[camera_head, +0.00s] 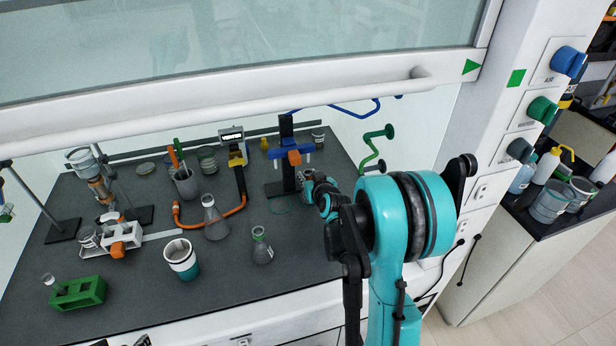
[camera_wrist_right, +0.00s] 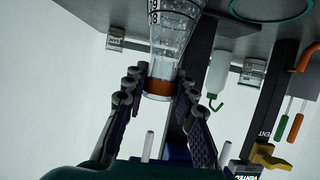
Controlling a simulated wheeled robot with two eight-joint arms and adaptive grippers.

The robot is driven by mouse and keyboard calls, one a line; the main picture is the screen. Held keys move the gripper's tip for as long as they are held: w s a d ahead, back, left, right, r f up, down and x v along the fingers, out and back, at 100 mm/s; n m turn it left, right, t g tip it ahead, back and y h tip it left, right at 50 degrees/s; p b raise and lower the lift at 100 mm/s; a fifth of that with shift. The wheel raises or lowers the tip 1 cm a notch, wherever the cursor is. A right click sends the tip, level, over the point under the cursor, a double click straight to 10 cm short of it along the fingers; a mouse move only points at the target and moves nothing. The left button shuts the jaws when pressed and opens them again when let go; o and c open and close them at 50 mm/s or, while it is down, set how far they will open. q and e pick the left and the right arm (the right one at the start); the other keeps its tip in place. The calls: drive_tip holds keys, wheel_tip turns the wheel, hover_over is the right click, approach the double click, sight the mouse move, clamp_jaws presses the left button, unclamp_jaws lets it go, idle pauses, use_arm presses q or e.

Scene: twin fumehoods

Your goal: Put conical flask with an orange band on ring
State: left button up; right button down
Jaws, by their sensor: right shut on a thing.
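In the right wrist view my right gripper (camera_wrist_right: 158,95) is shut on the neck of the conical flask with an orange band (camera_wrist_right: 172,35). The orange band lies at the neck between the fingers, and the graduated glass body widens away from them. In the head view my right gripper (camera_head: 320,190) is over the back right of the bench, largely hidden by its arm. A thin teal ring (camera_head: 280,210) lies on the bench just left of it; a teal ring also shows in the wrist view (camera_wrist_right: 270,19). Dark parts at the head view's bottom edge may belong to my left gripper.
A blue stand (camera_head: 286,150) is close behind the ring. A flask with a green band (camera_head: 262,250) and another clear flask (camera_head: 214,222) stand to the left. A teal-and-white cup (camera_head: 181,260) and green block (camera_head: 78,293) are at the front. The raised sash (camera_head: 220,105) crosses above.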

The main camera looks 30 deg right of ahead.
drive_tip(key=c, duration=1.2)
unclamp_jaws()
drive_tip(key=shift+w+f, duration=0.15)
drive_tip(key=shift+f, duration=0.05)
drive_tip(key=shift+r, duration=0.2)
drive_tip(key=shift+s+r+p, duration=0.2)
drive_tip(key=shift+s+p, duration=0.15)
drive_tip(key=p+v, duration=0.2)
drive_tip(key=v, duration=0.9)
drive_tip(key=s+a+r+n+g+y, duration=0.1)
drive_tip(key=s+a, duration=0.2)
drive_tip(key=a, duration=0.3)
drive_tip(key=s+a+r+n+g+y, duration=0.1)
drive_tip(key=s+a+g+y, duration=0.1)
drive_tip(key=a, duration=0.4)
drive_tip(key=s+a+g, duration=0.1)
drive_tip(key=s+a, duration=0.1)
drive_tip(key=s, duration=0.2)
drive_tip(key=s+a+g, duration=0.1)
drive_tip(key=s+a, duration=0.1)
drive_tip(key=s, duration=0.3)
drive_tip(key=s+a+g, duration=0.1)
drive_tip(key=s+a, duration=0.2)
drive_tip(key=s, duration=0.1)
drive_tip(key=shift+s+a+f+n, duration=0.1)
drive_tip(key=shift+s+f+n, duration=0.1)
drive_tip(key=shift+f+n, duration=0.15)
